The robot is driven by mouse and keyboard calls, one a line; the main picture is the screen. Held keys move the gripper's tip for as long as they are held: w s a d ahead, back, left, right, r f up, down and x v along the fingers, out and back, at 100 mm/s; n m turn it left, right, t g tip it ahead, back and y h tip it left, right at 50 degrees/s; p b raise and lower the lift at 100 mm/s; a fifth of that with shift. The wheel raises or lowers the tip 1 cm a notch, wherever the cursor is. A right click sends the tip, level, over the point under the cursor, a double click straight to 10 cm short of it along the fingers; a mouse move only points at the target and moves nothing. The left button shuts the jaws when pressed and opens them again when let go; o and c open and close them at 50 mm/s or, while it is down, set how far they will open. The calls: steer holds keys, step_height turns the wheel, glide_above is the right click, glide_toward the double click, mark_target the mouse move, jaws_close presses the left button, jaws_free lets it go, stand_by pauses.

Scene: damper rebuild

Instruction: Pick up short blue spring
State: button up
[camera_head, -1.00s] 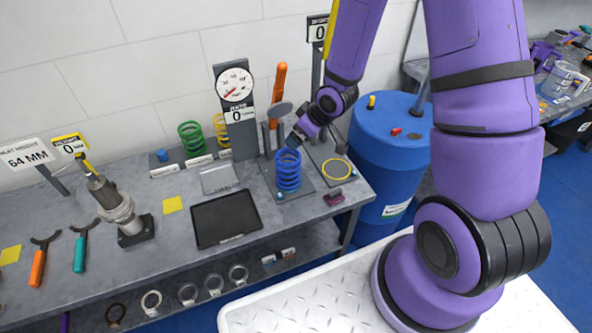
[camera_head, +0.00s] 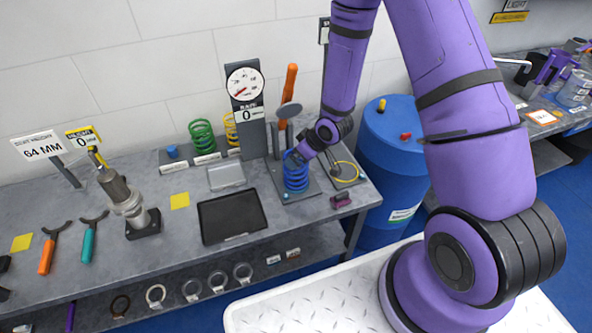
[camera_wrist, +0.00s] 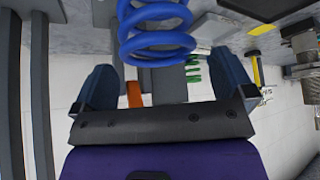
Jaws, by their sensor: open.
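The short blue spring (camera_head: 296,176) stands upright on a dark plate of the gauge stand at the right part of the bench. In the wrist view the blue spring (camera_wrist: 156,40) shows large at the top centre, just ahead of the space between the fingers. My gripper (camera_wrist: 162,82) is open, with one finger on each side and nothing held. In the head view my gripper (camera_head: 300,154) is at the top of the spring, coming from the upper right. Its fingers are small there, and whether they touch the spring cannot be told.
A dial gauge (camera_head: 245,85) and an orange-handled lever (camera_head: 290,80) stand behind the spring. A green spring (camera_head: 202,136) and a yellow spring (camera_head: 231,128) stand left. A yellow ring (camera_head: 346,172) lies right. A black tray (camera_head: 231,217) lies in front left. A blue drum (camera_head: 392,150) stands beside the bench.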

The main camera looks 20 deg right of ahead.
steer(key=shift+x, duration=2.1)
steer(key=shift+d, duration=0.15)
steer(key=c, duration=1.2)
steer(key=shift+c, duration=0.9)
steer(key=shift+w, duration=0.1)
